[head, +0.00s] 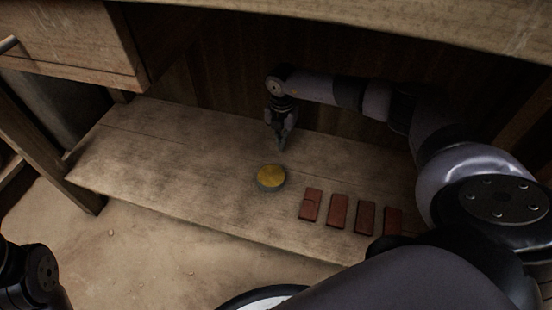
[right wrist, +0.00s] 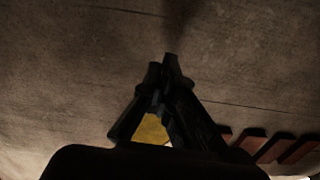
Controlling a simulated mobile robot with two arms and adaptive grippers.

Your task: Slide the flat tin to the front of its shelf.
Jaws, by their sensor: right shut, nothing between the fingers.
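The flat tin (head: 271,177) is round with a yellow top and a dark rim. I cannot tell whether the fingertips touch the shelf. In the right wrist view, the shut fingers (right wrist: 168,62) partly cover the tin (right wrist: 152,130), and only part of its yellow top shows. At the lower left of the head view only part of my left arm shows, without its gripper.
Several red-brown tiles (head: 337,211) lie in a row on the shelf, right of the tin. A wooden drawer (head: 70,45) hangs above at the left, and a thick board (head: 380,25) runs overhead. The shelf left of the tin is clear.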

